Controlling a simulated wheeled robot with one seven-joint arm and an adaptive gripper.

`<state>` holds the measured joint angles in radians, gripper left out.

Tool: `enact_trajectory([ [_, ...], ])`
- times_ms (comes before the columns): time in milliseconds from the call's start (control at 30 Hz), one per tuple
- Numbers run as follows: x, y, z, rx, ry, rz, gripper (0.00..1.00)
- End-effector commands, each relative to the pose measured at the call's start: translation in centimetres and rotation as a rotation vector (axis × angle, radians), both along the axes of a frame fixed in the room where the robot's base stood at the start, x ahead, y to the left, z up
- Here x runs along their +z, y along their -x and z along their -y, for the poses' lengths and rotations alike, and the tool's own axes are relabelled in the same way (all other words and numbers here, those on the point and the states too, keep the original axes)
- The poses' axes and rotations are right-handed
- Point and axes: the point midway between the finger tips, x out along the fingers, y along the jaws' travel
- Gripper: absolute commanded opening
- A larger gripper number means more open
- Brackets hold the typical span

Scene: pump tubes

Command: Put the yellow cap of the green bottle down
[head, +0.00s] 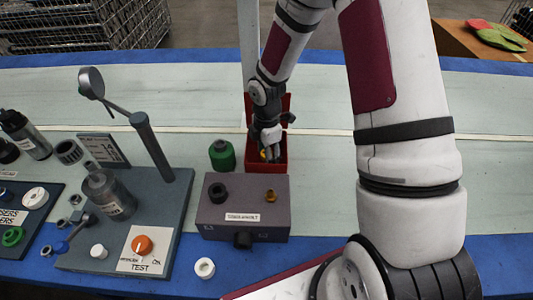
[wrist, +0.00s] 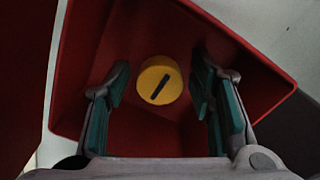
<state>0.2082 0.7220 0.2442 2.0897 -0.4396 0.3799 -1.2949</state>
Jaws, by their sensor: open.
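The yellow cap (wrist: 159,80) lies inside the red box (wrist: 255,92), near the middle of its floor, with a dark slot mark on its top. It also shows as a small yellow spot in the head view (head: 264,155). My gripper (wrist: 161,98) is open above the box, its two fingers on either side of the cap and apart from it. In the head view my gripper (head: 267,150) reaches down into the red box (head: 281,163). The green bottle (head: 222,155) stands upright just left of the box, with a dark top.
A grey block (head: 243,220) with a dark socket and a brass fitting stands in front of the box. A test panel (head: 128,225) with a post, a dial and an orange knob is at the left. A white ring (head: 204,268) lies at the front edge. The mat behind is clear.

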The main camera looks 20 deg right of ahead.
Motion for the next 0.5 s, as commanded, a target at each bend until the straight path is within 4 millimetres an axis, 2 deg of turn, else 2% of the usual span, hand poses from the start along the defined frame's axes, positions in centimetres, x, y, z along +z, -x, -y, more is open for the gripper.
enact_trajectory([
  [167, 1.5, -0.1, 0.1, -0.002, 0.000, 0.004, 0.49],
  [500, 8.4, -0.1, 0.1, -0.002, 0.001, 0.004, 0.49],
])
